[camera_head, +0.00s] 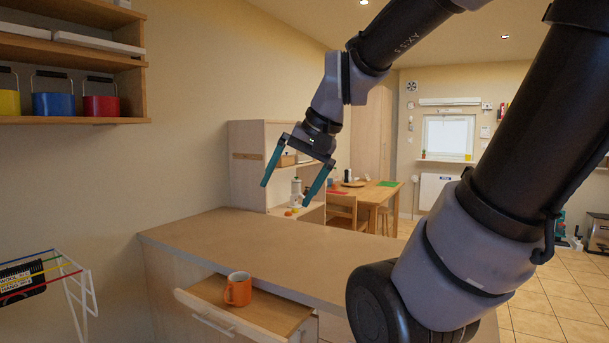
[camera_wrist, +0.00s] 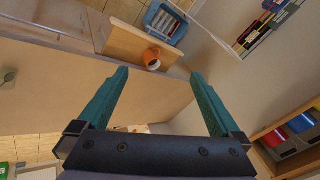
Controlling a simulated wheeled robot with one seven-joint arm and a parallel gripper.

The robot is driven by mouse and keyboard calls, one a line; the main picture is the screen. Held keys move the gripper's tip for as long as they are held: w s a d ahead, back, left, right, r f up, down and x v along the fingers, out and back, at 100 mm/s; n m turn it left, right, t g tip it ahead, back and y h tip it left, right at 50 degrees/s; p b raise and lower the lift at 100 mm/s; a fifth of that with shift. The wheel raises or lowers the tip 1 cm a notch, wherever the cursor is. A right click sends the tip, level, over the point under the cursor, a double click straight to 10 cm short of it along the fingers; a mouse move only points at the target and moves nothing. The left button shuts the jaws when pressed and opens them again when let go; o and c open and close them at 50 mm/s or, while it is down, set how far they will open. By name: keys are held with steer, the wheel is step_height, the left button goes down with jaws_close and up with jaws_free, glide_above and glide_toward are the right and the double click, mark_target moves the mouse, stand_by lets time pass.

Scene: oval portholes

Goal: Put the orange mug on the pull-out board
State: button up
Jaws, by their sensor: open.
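The orange mug (camera_head: 238,289) stands upright on the pull-out board (camera_head: 275,317), which sticks out below the counter's front edge. The mug is near the board's inner end, close to the counter edge. In the wrist view the mug (camera_wrist: 152,60) shows beyond the fingertips, on the board (camera_wrist: 125,42). My gripper (camera_head: 286,194) is open and empty, well above the counter and apart from the mug. Its teal fingers (camera_wrist: 160,75) are spread wide with nothing between them.
A drying rack (camera_head: 75,283) stands at the left. A wall shelf (camera_head: 75,120) holds yellow, blue and red containers. Behind the counter are a shelf unit (camera_head: 245,170) and a dining table (camera_head: 375,190).

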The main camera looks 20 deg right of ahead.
steer(key=shift+s+d+r+n+t+h, duration=0.55)
steer(key=shift+s+d+r+t, duration=0.35)
steer(key=shift+s+d+r, duration=0.2)
stand_by(0.6)
